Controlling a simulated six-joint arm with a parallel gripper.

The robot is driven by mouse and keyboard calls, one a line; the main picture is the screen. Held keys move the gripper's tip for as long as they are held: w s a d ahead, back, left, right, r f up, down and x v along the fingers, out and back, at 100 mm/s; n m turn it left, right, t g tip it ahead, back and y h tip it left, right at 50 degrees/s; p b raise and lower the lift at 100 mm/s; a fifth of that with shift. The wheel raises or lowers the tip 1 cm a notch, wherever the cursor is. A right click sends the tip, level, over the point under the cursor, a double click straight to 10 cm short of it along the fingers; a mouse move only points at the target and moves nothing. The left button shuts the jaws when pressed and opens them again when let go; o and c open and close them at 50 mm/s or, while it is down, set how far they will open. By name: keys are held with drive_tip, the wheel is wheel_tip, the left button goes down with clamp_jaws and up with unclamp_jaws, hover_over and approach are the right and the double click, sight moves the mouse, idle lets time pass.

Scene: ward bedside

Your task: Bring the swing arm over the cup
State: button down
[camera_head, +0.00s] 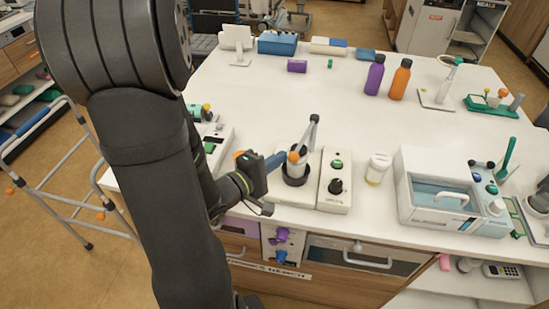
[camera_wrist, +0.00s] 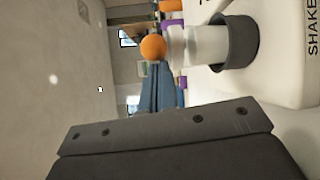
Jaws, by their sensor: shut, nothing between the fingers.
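The swing arm (camera_head: 308,135) is a grey bar sloping down to an orange ball knob (camera_head: 293,157) at its lower end in the head view. The knob also shows in the wrist view (camera_wrist: 153,47). A white cup (camera_head: 298,167) stands in a dark round holder (camera_head: 294,180); the wrist view shows the cup (camera_wrist: 205,45) on its side because the view is turned. My gripper (camera_head: 284,157) is shut and empty, with its blue fingertips (camera_wrist: 160,65) just left of the knob in the head view. I cannot tell whether they touch it.
A white control box (camera_head: 336,180) with a green button and black knob stands right of the cup. A white lidded jar (camera_head: 377,168) and a water bath (camera_head: 447,195) are further right. Orange (camera_head: 400,80) and purple (camera_head: 374,76) bottles stand behind. The table middle is clear.

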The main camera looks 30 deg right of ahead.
drive_tip(key=shift+s+g, duration=0.4)
drive_tip(key=shift+s, duration=0.35)
drive_tip(key=s+a+r, duration=0.1)
drive_tip(key=a, duration=1.6)
drive_tip(key=shift+s+t, duration=0.35)
drive_tip(key=shift+t, duration=0.05)
drive_tip(key=shift+d, duration=0.1)
drive_tip(key=x, duration=1)
drive_tip(key=shift+s+d+g, duration=0.3)
drive_tip(key=shift+s+d, duration=0.05)
drive_tip(key=shift+d, duration=0.1)
drive_tip(key=shift+r, duration=0.1)
drive_tip(key=shift+a, duration=0.1)
